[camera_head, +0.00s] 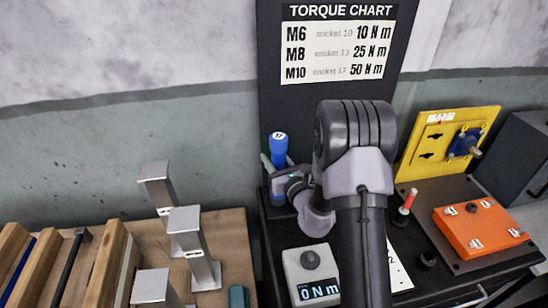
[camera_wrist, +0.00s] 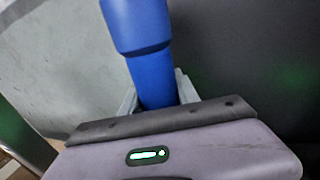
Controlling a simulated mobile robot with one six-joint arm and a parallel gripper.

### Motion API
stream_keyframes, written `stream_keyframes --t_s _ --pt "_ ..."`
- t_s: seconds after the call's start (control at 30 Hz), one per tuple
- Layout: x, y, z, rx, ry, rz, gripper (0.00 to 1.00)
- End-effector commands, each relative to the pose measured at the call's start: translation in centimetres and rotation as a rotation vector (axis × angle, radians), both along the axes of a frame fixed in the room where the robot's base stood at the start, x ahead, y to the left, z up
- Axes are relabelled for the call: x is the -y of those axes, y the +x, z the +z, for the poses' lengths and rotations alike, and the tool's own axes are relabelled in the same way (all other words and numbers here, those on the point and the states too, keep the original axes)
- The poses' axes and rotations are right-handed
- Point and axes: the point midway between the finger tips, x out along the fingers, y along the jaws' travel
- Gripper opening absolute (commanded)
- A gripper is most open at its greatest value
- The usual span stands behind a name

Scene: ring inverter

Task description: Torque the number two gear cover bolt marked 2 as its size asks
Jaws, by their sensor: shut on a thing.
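My gripper (camera_head: 277,168) is at the left of the dark bench, partly hidden by my own wrist. It is shut on a blue-handled tool (camera_head: 279,148), which stands upright with a small round label on top that looks like 17. In the wrist view the blue tool (camera_wrist: 145,45) rises between the jaws (camera_wrist: 155,90). The orange gear cover (camera_head: 470,238) lies on a dark plate at the right, with several small white-marked spots; their numbers are too small to read. A torque chart (camera_head: 338,42) reads M6 10 N m, M8 25 N m, M10 50 N m.
A grey box with a knob (camera_head: 306,275) shows 0 N m in front of my arm. A red-topped pin (camera_head: 408,200) stands left of the cover. A yellow panel (camera_head: 425,135) with a blue part stands behind. A wooden bench (camera_head: 232,250) with metal posts is at the left.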

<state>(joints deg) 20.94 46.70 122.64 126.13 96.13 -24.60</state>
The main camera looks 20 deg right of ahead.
Motion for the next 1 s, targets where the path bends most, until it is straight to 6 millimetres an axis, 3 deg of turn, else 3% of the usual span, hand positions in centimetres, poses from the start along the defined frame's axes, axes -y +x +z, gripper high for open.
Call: stream_keyframes --t_s 0.63,0.67,0.77,0.8,1.0 --pt "0.03 0.03 -0.19 0.003 0.000 -0.001 0.00" --pt "0.03 0.03 -0.20 0.002 0.000 -0.001 0.39" --pt "0.03 0.02 -0.18 0.002 0.000 -0.001 0.59" --pt "0.02 0.02 -0.19 0.002 0.000 -0.001 0.63" --pt "0.01 0.01 -0.23 0.001 0.000 0.000 0.63"
